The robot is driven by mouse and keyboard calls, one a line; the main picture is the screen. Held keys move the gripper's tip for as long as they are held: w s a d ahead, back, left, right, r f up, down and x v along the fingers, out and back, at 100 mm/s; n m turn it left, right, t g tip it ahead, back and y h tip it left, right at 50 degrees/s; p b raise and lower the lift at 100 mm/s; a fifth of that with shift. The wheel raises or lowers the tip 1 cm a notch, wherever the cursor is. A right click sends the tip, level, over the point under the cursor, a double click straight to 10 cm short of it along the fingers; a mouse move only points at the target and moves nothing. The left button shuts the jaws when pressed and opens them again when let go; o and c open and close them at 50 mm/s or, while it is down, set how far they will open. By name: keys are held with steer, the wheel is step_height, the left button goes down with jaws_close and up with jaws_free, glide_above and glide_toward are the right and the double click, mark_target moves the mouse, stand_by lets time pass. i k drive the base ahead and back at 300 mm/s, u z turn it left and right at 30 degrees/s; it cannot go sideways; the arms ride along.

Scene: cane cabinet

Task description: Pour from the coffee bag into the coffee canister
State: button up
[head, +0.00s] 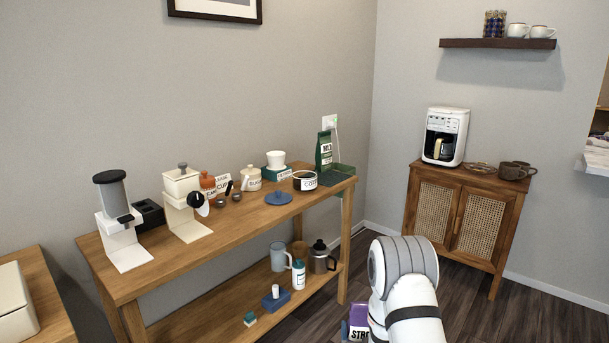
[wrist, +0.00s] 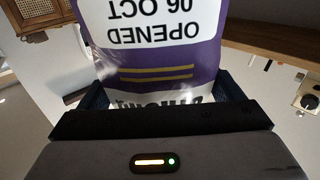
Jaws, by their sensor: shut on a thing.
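The purple coffee bag (wrist: 165,60) fills the middle of the wrist view, with a white label reading "OPENED 06 OCT" upside down in that picture. My gripper (wrist: 157,88) is shut on it, with dark fingers at both sides.
A green bag (head: 324,152) marked "MIL" stands behind the canister by a green tray (head: 337,176). A sugar jar (head: 251,178) and grinders are further left. The cane cabinet (head: 465,210) stands right. Open floor lies between.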

mark_target(303, 179)
steer(key=u, duration=0.05)
steer(key=i, duration=0.85)
